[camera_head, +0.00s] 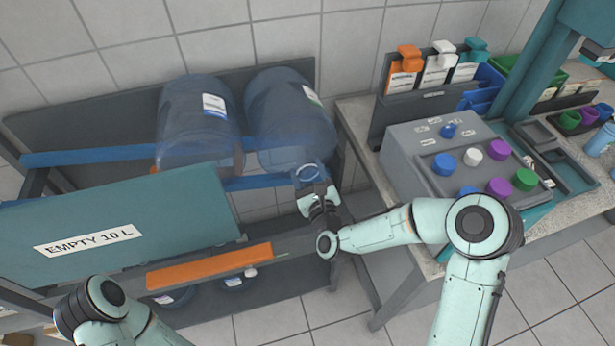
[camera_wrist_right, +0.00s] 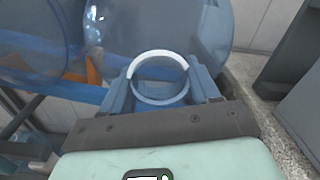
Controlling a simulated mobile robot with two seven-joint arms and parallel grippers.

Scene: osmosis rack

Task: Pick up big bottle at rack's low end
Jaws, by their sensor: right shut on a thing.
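Two big translucent blue bottles lie side by side on the rack's sloping blue rails. The right one, at the rack's end near the bench, is the big bottle (camera_head: 290,115); its neck points toward me. My right gripper (camera_head: 312,180) is at that neck. In the right wrist view the right gripper (camera_wrist_right: 160,90) has its fingers on both sides of the ring-shaped neck (camera_wrist_right: 160,68), shut on it, with the bottle's body behind. The second bottle (camera_head: 197,125) lies to the left. My left arm shows at the lower left, but its gripper is out of view.
A teal panel labelled "EMPTY 10 L" (camera_head: 120,222) and an orange bar (camera_head: 210,266) stand at the rack's front. More bottles (camera_head: 238,283) show low down. At right, a bench (camera_head: 358,125) carries a grey box with coloured knobs (camera_head: 425,165), close to my right arm.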

